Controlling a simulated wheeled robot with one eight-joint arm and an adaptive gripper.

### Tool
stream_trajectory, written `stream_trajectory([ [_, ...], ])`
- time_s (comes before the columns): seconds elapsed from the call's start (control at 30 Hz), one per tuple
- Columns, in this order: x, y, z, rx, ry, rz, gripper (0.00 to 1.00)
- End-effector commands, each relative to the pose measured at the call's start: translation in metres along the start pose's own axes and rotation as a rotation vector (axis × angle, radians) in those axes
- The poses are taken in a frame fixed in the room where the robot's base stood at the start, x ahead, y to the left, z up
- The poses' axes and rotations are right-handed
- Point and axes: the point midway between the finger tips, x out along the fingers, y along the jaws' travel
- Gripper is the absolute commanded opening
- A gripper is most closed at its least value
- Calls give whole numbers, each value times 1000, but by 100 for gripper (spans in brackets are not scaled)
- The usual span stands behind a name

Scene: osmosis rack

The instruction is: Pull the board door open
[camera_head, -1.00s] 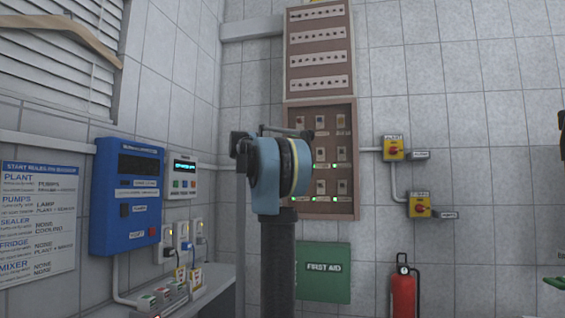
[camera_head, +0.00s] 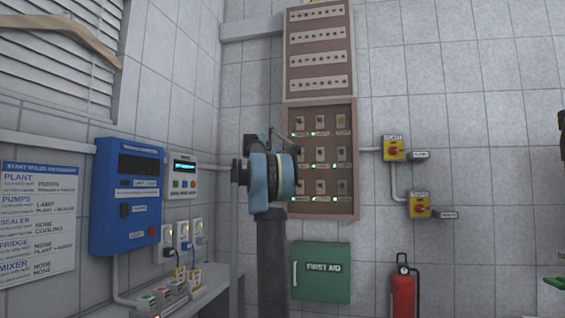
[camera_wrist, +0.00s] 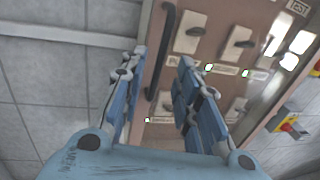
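The brown board (camera_head: 320,206) is on the tiled back wall. Its lower panel carries rows of switches with small green lights. In the wrist view a dark vertical bar handle (camera_wrist: 154,82) stands on the left part of this brown face (camera_wrist: 215,15). My gripper (camera_wrist: 163,58) is open, with its blue fingers spread either side of the handle's lower part in the picture. I cannot tell whether the fingers touch the handle or how far they reach around it. In the head view my arm hides the board's lower left edge and most of my gripper.
A blue control box (camera_head: 126,197) and a small grey panel (camera_head: 183,176) hang on the left wall. Two yellow isolators (camera_head: 394,149) sit right of the board. A green first aid box (camera_head: 321,273) and a red extinguisher (camera_head: 403,296) are below.

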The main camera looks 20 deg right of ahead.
Motion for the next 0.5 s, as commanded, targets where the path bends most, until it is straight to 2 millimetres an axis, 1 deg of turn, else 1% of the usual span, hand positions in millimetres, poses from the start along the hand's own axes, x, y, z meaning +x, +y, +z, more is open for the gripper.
stream_trajectory([
  [0.03,9,-1,0,0,0,-2,29],
  [0.1,19,-1,0,0,0,-1,29],
  [0.3,46,-1,0,0,0,-2,29],
  [0.5,62,0,0,1,0,0,29],
])
